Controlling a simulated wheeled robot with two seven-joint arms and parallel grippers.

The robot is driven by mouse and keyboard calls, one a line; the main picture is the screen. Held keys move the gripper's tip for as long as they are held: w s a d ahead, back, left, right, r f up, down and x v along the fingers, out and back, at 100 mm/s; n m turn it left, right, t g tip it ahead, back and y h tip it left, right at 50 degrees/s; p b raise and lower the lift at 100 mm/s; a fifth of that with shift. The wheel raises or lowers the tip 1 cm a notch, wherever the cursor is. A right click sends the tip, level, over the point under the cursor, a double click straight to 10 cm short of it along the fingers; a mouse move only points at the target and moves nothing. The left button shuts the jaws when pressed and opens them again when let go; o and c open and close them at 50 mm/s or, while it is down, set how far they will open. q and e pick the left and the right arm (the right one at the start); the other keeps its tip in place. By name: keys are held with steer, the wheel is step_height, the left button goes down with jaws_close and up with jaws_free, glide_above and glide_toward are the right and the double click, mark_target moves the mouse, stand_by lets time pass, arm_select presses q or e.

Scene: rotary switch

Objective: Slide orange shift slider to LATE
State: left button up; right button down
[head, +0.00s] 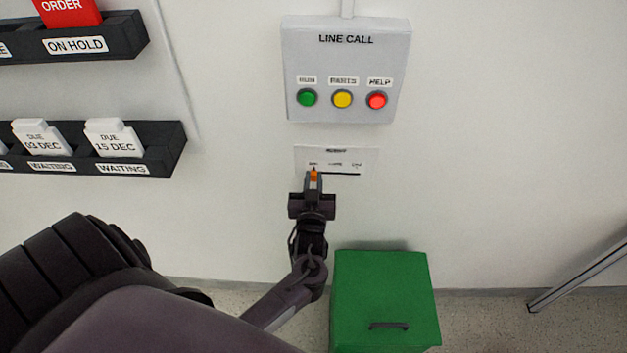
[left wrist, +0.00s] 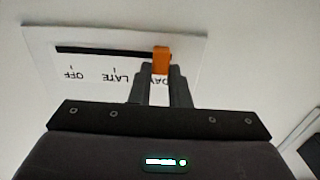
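The orange shift slider (head: 314,175) sits at the left end of the dark slot on a small white plate (head: 365,160). In the left wrist view, which shows the plate upside down, the orange slider (left wrist: 161,58) is at the DAY mark, with LATE and OFF further left. My left gripper (head: 314,180) is at the slider. Its two fingertips (left wrist: 161,74) lie close on either side of the orange knob, with a narrow gap the knob's width, and appear shut on it. The fingers partly cover the DAY label. My right gripper is not in view.
A grey LINE CALL box (head: 346,60) with green, yellow and red buttons is on the wall above the plate. A green bin (head: 385,295) stands below right. Dark card racks (head: 160,150) are at the left. The wall right of the plate is clear.

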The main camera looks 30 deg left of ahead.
arm_select(q)
jaws_close()
steer(key=w+d, duration=0.1)
steer(key=w+d+b, duration=0.1)
steer(key=d, duration=0.1)
steer(key=w+d, duration=0.1)
steer(key=d, duration=0.1)
steer(key=shift+a, duration=0.1)
steer(key=shift+s, duration=0.1)
steer(key=o, duration=0.6)
jaws_free()
steer(key=shift+o, duration=0.2)
